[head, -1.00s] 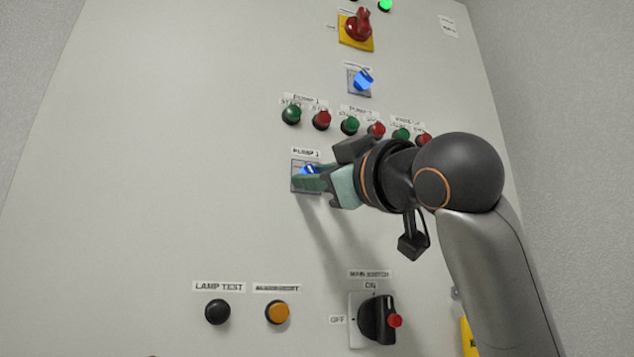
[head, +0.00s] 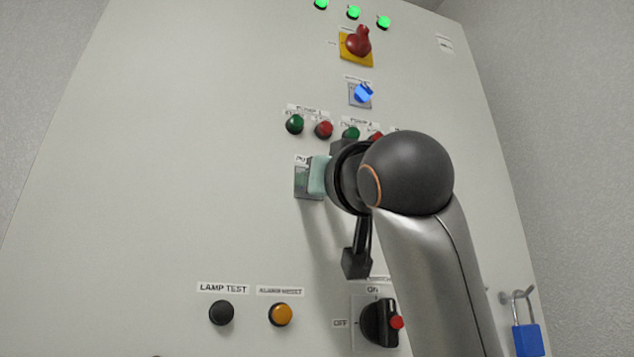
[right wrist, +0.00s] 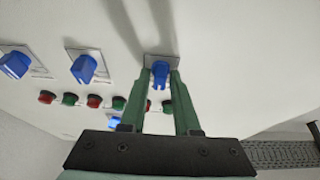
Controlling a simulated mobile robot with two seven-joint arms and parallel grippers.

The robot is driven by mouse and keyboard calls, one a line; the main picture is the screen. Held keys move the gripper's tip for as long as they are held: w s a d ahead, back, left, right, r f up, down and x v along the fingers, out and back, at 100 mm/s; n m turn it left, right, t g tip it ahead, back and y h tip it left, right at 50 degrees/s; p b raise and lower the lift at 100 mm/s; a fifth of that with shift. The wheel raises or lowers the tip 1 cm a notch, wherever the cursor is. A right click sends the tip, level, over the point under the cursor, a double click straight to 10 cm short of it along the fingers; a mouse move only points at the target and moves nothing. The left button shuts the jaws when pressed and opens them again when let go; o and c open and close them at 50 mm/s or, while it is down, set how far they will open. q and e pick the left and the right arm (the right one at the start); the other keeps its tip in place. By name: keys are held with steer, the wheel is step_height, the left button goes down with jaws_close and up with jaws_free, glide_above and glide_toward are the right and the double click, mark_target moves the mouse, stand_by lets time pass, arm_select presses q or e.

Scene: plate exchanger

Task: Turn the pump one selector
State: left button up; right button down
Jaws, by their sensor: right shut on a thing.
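The pump one selector is a blue knob (right wrist: 160,72) on a light square plate, seen in the right wrist view between my finger ends. My right gripper (right wrist: 161,82) is shut on this knob, one green finger on each side. In the head view the right gripper (head: 310,178) is against the panel at the selector's grey plate (head: 303,184), just under the partly covered pump label. The knob itself is hidden there by the gripper. My left gripper is not in view.
Green and red push buttons (head: 324,130) sit just above the gripper. A blue selector (head: 362,95) and a red handle (head: 358,42) are higher up. Below are a black button (head: 221,312), an orange button (head: 281,314) and the main switch (head: 378,322). A blue padlock (head: 527,338) hangs at right.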

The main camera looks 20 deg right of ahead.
stand_by(0.3)
steer(key=c, duration=0.8)
jaws_free()
steer(key=b+v, duration=0.5)
steer(key=v, duration=0.7)
steer(key=shift+s+f, duration=0.15)
steer(key=shift+s, duration=0.1)
